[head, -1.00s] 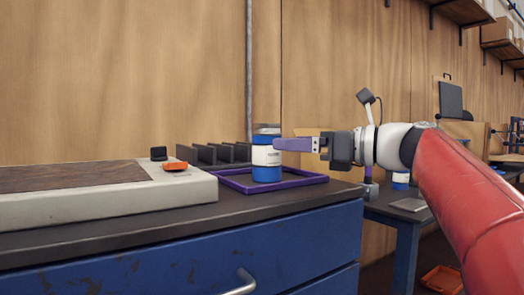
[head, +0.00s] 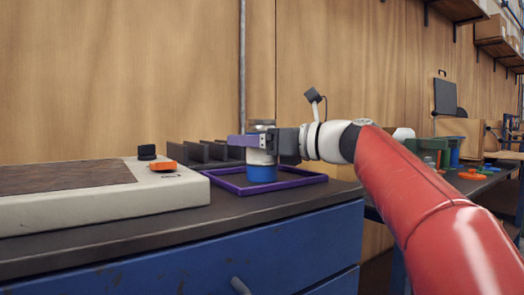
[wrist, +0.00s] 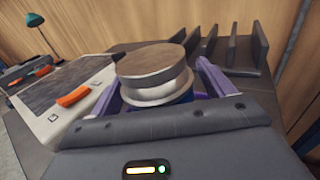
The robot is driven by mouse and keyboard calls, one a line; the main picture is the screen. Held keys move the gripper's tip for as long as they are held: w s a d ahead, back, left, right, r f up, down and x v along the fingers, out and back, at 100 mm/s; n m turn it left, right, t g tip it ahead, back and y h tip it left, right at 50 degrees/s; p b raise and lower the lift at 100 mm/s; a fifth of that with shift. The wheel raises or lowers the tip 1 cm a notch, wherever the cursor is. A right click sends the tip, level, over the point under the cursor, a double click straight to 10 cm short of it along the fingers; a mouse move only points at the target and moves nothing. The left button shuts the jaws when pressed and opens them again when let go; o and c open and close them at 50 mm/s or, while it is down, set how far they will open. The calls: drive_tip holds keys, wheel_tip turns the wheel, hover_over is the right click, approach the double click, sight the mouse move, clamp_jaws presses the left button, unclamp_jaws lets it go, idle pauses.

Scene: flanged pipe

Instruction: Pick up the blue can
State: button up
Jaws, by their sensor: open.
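The blue can (head: 262,173) has a white band and a grey lid. It stands upright inside a purple square frame (head: 224,186) on the dark bench top. My gripper (head: 245,141) is level with the can's upper part, and its purple fingers reach past the can. In the wrist view the can's round lid (wrist: 152,62) sits between the two purple fingers of my gripper (wrist: 158,85), one on each side. The fingers are open. Whether either finger touches the can cannot be told. The can's lower part is hidden in the wrist view.
A pale flat device (head: 110,200) with a dark plate and an orange switch (head: 164,165) lies left of the frame. A grey slotted rack (head: 205,152) stands behind. A wooden wall closes off the back. Another table with parts (head: 475,175) is at the right.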

drive_tip(key=c, duration=1.3)
